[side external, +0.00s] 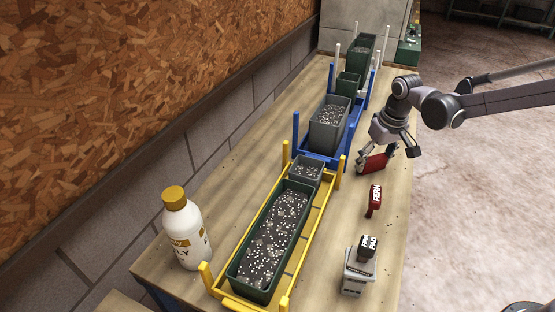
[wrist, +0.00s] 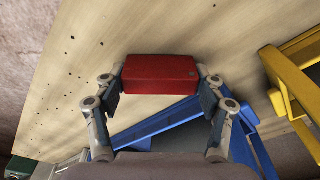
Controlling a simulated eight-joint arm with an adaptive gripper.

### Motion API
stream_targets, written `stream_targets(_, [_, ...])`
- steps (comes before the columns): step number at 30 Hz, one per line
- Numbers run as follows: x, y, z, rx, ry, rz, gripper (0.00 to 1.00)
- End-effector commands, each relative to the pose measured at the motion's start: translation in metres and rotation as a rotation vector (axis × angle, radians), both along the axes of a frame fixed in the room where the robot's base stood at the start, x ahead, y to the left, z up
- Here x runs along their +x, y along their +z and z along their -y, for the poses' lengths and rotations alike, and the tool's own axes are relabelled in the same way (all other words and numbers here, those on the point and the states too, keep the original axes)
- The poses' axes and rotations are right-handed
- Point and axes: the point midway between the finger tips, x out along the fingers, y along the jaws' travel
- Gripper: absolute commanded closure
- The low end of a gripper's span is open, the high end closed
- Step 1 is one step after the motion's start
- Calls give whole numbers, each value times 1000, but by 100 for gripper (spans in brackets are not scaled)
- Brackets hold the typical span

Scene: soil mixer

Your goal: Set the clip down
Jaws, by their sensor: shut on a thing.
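The clip is a plain red block (side external: 375,163) at the right edge of the table, beside the blue rack. My gripper (side external: 386,157) points down and is shut on it. In the wrist view the red clip (wrist: 160,75) spans between the two fingers of my gripper (wrist: 160,88), one finger at each end. The clip looks tilted in the side view. It is low over the wood; I cannot tell whether it touches the table.
A blue rack (side external: 317,160) and a yellow rack (side external: 318,224) hold planters of speckled soil. A dark red labelled piece (side external: 374,200) and a grey box with a black top (side external: 359,272) lie nearer on the table (side external: 335,225). A white bottle (side external: 186,235) stands left.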

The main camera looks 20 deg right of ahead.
Motion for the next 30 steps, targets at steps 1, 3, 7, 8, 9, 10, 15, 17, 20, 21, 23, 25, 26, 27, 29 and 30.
stream_targets(1, [0, 0, 0, 0, 0, 0, 47])
stream_targets(3, [0, 0, 0, 0, 0, 0, 47])
stream_targets(7, [0, -1, 0, 0, 0, 0, 47])
stream_targets(8, [0, -1, 0, 0, 0, 0, 47])
stream_targets(9, [0, -2, 0, 0, 0, 0, 47])
stream_targets(10, [0, -3, 0, 0, 0, 0, 47])
stream_targets(15, [0, -3, 0, 0, 0, 0, 7])
stream_targets(17, [0, -3, 0, 0, 0, 0, 7])
stream_targets(20, [0, -3, 0, 0, 0, 0, 7])
stream_targets(21, [0, -3, 0, 0, 0, 0, 7])
stream_targets(23, [0, -3, 0, 0, 0, 0, 7])
stream_targets(25, [0, -1, 0, 0, 0, 0, 7])
stream_targets(26, [0, 0, 0, 0, 0, 0, 7])
stream_targets(27, [0, 3, 0, 0, 0, 0, 7])
stream_targets(29, [-1, 9, 0, 0, 0, 0, 7])
stream_targets(30, [-2, 14, 0, 0, 0, 0, 7])
